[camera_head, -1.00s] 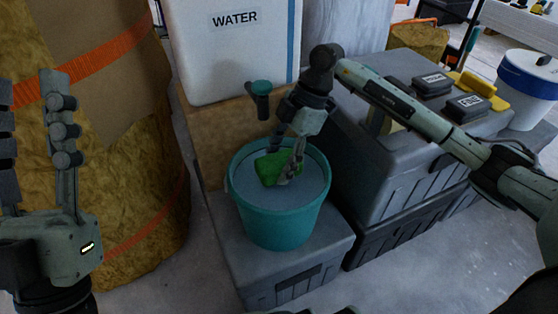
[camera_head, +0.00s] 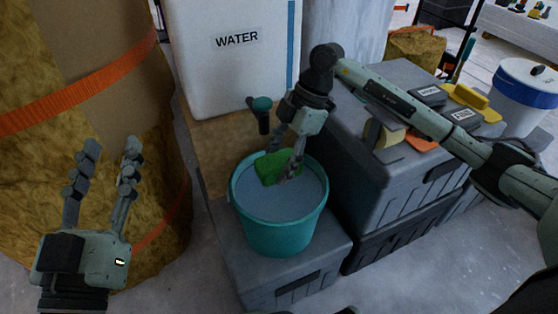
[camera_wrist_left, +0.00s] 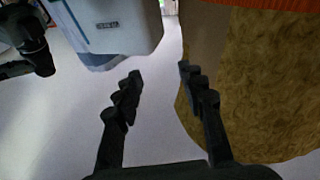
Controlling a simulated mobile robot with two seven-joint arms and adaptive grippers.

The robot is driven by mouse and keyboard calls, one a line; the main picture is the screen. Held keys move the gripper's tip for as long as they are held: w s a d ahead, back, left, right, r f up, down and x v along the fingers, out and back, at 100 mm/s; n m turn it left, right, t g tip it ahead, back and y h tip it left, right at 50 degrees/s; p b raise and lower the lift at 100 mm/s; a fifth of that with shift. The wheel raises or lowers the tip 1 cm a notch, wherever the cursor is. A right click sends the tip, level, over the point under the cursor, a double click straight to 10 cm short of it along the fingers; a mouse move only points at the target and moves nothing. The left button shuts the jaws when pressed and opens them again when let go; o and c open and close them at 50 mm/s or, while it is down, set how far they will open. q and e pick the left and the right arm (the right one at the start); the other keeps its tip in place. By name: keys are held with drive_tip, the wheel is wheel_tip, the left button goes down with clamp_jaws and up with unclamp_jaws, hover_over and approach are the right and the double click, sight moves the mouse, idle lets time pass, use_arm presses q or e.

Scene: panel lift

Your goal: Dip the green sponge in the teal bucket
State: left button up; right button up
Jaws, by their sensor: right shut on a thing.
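The teal bucket (camera_head: 277,232) stands upright on a grey case in the middle of the head view, with greyish-blue liquid inside. My right gripper (camera_head: 283,166) points down over the bucket's back part. It is shut on the green sponge (camera_head: 270,168), which sits at or just above the liquid; I cannot tell whether it touches. My left gripper (camera_head: 105,165) is open and empty at the left, in front of the insulation roll and apart from the bucket. Its open fingers also show in the left wrist view (camera_wrist_left: 160,85).
A white water tank (camera_head: 232,70) with a teal tap (camera_head: 261,108) stands behind the bucket. Grey cases (camera_head: 390,185) at the right bear a beige-and-orange tool and black boxes. A large insulation roll (camera_head: 60,150) fills the left. A white-and-blue bucket (camera_head: 525,95) stands far right.

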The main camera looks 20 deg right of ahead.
wheel_tip(320, 180, up, 2)
drive_tip(key=shift+r+p, duration=0.1)
drive_tip(key=shift+p, duration=0.85)
use_arm(q)
drive_tip(key=a+f+g+y, duration=0.3)
drive_tip(key=a+f+g, duration=0.1)
drive_tip(key=f, duration=0.6)
drive_tip(key=shift+w+g, duration=0.4)
